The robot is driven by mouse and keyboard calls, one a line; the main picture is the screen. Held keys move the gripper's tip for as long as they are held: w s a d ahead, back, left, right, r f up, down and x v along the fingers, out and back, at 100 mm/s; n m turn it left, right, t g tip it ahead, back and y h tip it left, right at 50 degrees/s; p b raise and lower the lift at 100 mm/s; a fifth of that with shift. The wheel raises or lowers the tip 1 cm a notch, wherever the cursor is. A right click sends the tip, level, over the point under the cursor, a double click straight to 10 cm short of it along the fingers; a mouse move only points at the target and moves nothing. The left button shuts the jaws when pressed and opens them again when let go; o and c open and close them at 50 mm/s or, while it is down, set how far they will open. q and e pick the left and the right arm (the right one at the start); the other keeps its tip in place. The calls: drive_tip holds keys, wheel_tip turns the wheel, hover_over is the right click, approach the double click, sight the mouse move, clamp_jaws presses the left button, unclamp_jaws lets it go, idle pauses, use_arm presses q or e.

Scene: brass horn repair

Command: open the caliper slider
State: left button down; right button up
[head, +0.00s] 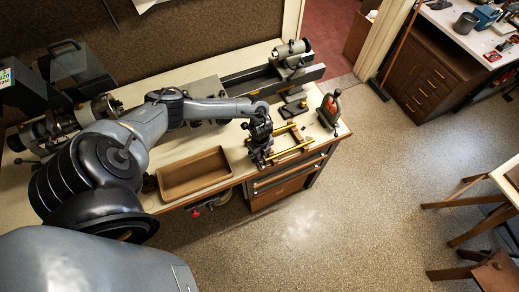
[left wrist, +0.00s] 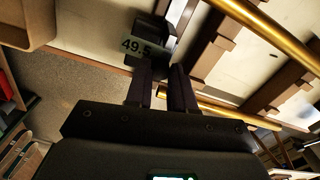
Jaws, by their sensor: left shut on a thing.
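The caliper slider (left wrist: 150,44) shows in the left wrist view as a dark block with a plate reading "49.5". My left gripper (left wrist: 163,72) reaches it with both dark fingers close together and is shut on part of it; the exact contact is dark and hard to make out. In the head view my left gripper (head: 262,157) is at the bench's front edge, at the left end of the brass tubes (head: 294,150). It hides the slider there. My right gripper is in neither view.
The brass tube (left wrist: 268,38) runs close by on brown supports. A brown tray (head: 194,174) lies left of the gripper. An orange-and-black tool (head: 330,108) stands to the right, and a lathe-like machine (head: 255,76) runs along the back. The floor in front is clear.

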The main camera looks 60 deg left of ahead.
use_arm(q)
drive_tip(key=c, duration=1)
unclamp_jaws()
drive_tip(key=shift+o, duration=0.2)
wheel_tip(320, 180, up, 11)
drive_tip(key=shift+s+f, duration=0.1)
drive_tip(key=shift+f, duration=0.05)
